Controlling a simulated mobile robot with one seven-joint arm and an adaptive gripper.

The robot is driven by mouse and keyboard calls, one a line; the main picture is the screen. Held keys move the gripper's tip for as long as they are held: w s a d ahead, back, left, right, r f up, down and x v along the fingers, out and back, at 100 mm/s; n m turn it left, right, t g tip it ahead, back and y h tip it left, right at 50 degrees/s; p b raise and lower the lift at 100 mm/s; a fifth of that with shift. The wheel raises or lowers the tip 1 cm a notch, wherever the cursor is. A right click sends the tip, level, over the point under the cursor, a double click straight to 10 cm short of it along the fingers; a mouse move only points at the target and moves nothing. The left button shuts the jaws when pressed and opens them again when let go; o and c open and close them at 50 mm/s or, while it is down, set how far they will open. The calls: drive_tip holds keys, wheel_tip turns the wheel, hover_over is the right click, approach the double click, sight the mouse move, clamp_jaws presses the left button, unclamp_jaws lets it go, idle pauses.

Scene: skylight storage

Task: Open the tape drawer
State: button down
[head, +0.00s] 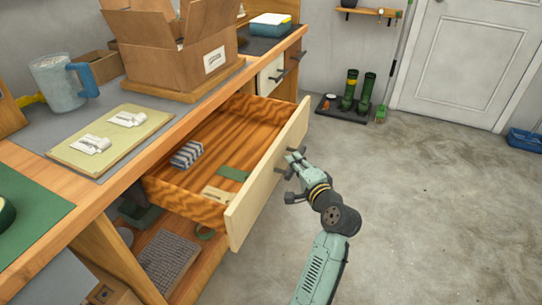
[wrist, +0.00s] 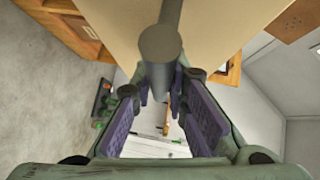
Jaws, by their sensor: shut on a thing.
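The tape drawer (head: 220,160) stands pulled well out from under the workbench in the head view. Its pale front panel (head: 265,175) faces right, and it also fills the upper part of the wrist view (wrist: 210,35). Inside lie a striped stack (head: 187,154), a green piece (head: 233,173) and a small pale card (head: 217,195). My gripper (head: 290,178) is at the outer face of the drawer front. In the wrist view, the dark round handle (wrist: 160,45) lies between the fingers of my gripper (wrist: 160,105), which is shut on it.
The workbench (head: 150,140) carries a cardboard box (head: 170,50), a blue-handled jug (head: 62,82) and a tan board (head: 110,140). A closed drawer (head: 270,75) is farther back. Green boots (head: 358,90) stand by the wall. The concrete floor (head: 440,190) at right is clear.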

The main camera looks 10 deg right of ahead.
drive_tip(key=s+d, duration=0.4)
drive_tip(key=d, duration=0.2)
drive_tip(key=shift+s, duration=0.25)
drive_tip(key=c, duration=1.6)
unclamp_jaws()
drive_tip(key=shift+o, duration=0.2)
drive_tip(key=shift+d, duration=0.1)
drive_tip(key=s+d+r, duration=0.1)
drive_tip(key=s, duration=1)
drive_tip(key=shift+s+d+r, duration=0.3)
drive_tip(key=shift+s+d, duration=0.05)
